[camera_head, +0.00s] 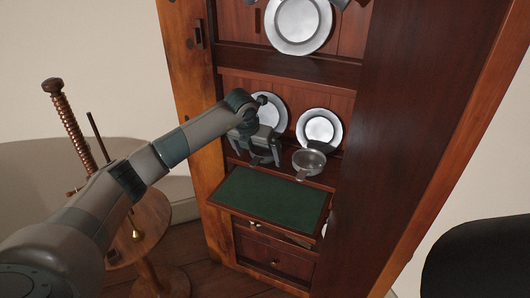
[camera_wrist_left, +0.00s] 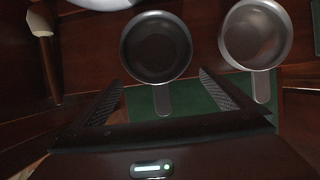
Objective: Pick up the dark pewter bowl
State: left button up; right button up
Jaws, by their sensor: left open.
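In the left wrist view the dark pewter bowl (camera_wrist_left: 156,47), a round dish with a flat handle, sits between and just beyond the fingertips of my left gripper (camera_wrist_left: 160,80). Its handle points back toward the gripper, over the green panel. The fingers are open and empty. In the head view my left gripper (camera_head: 265,158) is at the lower shelf of the cupboard, pointing down, and it hides the dark bowl. My right gripper is in neither view.
A lighter handled bowl (camera_head: 309,161) stands close on the right; it also shows in the wrist view (camera_wrist_left: 256,35). Plates (camera_head: 320,128) lean behind. A green-topped panel (camera_head: 270,200) juts out below the shelf. A round wooden table (camera_head: 150,225) stands left.

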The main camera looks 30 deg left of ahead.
pick_arm(q)
jog(key=shift+w, duration=0.15)
jog(key=shift+w, duration=2)
jog(key=shift+w+a+f, duration=0.1)
jog(key=shift+w+f, duration=0.2)
jog(key=shift+f, duration=0.25)
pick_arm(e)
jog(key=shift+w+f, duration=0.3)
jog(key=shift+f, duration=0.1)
pick_arm(q)
jog(key=c, duration=0.9)
jog(key=shift+c, duration=1.3)
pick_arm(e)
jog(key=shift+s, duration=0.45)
